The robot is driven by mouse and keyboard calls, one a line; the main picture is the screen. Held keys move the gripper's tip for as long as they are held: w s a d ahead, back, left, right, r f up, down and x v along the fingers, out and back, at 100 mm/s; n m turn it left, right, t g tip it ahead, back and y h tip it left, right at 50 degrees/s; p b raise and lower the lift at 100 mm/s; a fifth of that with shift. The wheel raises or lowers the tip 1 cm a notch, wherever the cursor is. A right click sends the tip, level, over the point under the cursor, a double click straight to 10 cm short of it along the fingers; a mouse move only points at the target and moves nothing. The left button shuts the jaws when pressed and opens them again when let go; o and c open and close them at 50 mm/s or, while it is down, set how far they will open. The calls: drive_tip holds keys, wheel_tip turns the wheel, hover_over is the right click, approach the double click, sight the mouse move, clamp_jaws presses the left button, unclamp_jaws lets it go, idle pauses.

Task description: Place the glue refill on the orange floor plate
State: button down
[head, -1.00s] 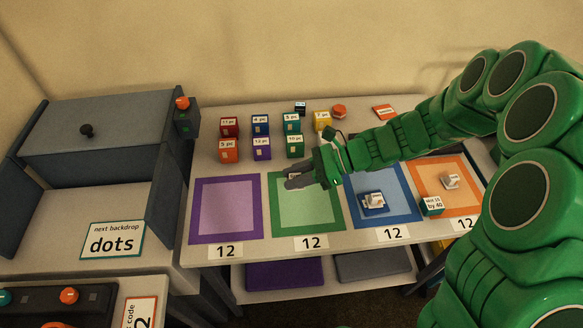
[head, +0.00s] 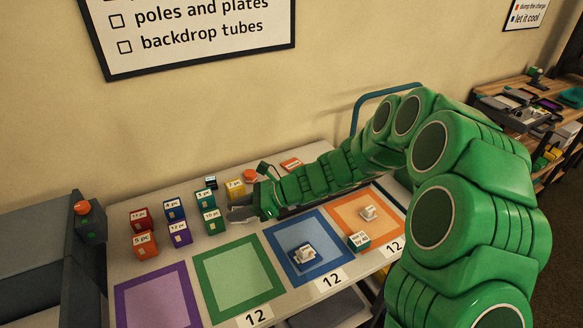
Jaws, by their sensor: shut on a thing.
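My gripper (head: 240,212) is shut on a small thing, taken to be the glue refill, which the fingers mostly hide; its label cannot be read. The gripper is behind the green and blue floor plates, close to the small boxes at the back. The orange floor plate (head: 343,209) is the orange-bordered square at the right of the table, to the right of my gripper. A small white piece (head: 368,213) stands on it. A green labelled box (head: 358,242) stands at its front left corner.
The blue plate (head: 318,276) bears a white and blue piece (head: 304,254). The green plate (head: 238,281) and purple plate (head: 158,305) look bare. Several labelled boxes, including an orange one (head: 145,245), stand at the back left. An orange slab (head: 291,164) lies at the back.

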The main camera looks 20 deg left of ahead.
drive_tip(key=w+d+m+t, duration=0.4)
drive_tip(key=w+m+t, duration=0.1)
drive_tip(key=w, duration=0.9)
drive_tip(key=w+d+m+t, duration=0.4)
drive_tip(key=w+t, duration=0.1)
drive_tip(key=w, duration=0.9)
hover_over(293, 165)
drive_tip(key=s, duration=0.2)
drive_tip(key=f, duration=0.7)
drive_tip(key=shift+w+d+f, duration=0.2)
drive_tip(key=shift+d+f, duration=0.15)
drive_tip(key=shift+d, duration=0.05)
drive_tip(key=shift+w+a+f+t, duration=0.2)
drive_tip(key=shift+w+f+t, duration=0.1)
drive_tip(key=shift+w+f, duration=0.2)
drive_tip(key=shift+w+a+f, duration=0.15)
drive_tip(key=shift+f, duration=0.15)
drive_tip(key=shift+f, duration=0.1)
drive_tip(key=shift+w+a+f, duration=0.1)
drive_tip(key=shift+w+f, duration=0.05)
drive_tip(key=shift+f, duration=1.4)
